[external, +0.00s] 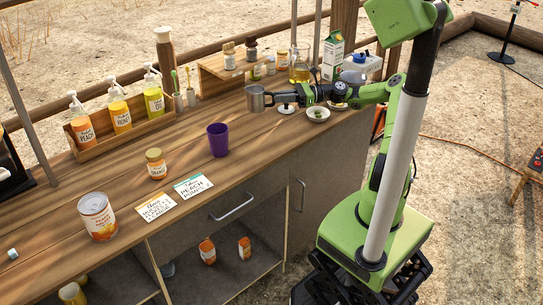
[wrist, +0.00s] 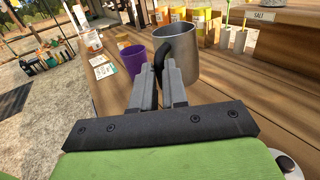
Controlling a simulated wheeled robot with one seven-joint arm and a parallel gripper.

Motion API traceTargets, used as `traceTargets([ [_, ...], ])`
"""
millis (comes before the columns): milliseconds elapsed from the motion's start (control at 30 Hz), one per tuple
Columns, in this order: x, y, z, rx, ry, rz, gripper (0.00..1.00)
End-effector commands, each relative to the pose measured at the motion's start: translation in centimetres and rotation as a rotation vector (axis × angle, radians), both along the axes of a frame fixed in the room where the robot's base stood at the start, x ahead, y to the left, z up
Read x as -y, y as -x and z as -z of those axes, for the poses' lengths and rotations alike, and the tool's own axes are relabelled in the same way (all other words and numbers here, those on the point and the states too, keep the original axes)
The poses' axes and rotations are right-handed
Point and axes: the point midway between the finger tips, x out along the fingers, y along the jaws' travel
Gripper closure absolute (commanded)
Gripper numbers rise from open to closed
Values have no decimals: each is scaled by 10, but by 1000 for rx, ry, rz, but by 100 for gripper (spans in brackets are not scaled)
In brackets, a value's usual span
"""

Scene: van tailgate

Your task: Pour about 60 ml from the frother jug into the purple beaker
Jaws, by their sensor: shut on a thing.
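The frother jug (external: 256,99) is a grey metal jug with a black handle. My gripper (external: 275,97) is shut on its handle and holds the jug upright. In the wrist view the jug (wrist: 182,48) stands just beyond the fingertips (wrist: 157,72), which close on the black handle. The jug looks raised above the counter, though its exact height is hard to tell. The purple beaker (external: 218,140) stands upright on the wooden counter, left of and nearer the front than the jug. It also shows in the wrist view (wrist: 134,58), left of the jug and apart from it. The contents of both are hidden.
A rack of pump bottles (external: 122,118) stands behind the beaker. An orange jar (external: 156,164), label cards (external: 193,186) and a large can (external: 98,216) lie to the left. A small bowl (external: 318,115) sits below my wrist. The counter between jug and beaker is clear.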

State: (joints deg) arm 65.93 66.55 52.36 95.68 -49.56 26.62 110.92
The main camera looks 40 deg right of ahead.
Motion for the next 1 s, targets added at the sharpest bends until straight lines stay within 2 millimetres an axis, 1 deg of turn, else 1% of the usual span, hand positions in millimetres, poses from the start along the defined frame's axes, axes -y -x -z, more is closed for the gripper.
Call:
traceTargets([
  [33,-5,4,-2,-8,-3,-20,100],
  [67,-9,7,1,-10,-3,-34,100],
  [167,-23,23,14,-25,-4,-91,100],
  [300,-43,50,31,-37,-13,-170,100],
  [400,-54,68,40,-42,-21,-211,100],
  [500,-61,81,46,-44,-29,-237,100],
  [600,-64,86,51,-44,-30,-247,100],
  [800,-64,87,53,-43,-30,-248,100],
  [1000,-65,85,47,-56,-12,-231,100],
])
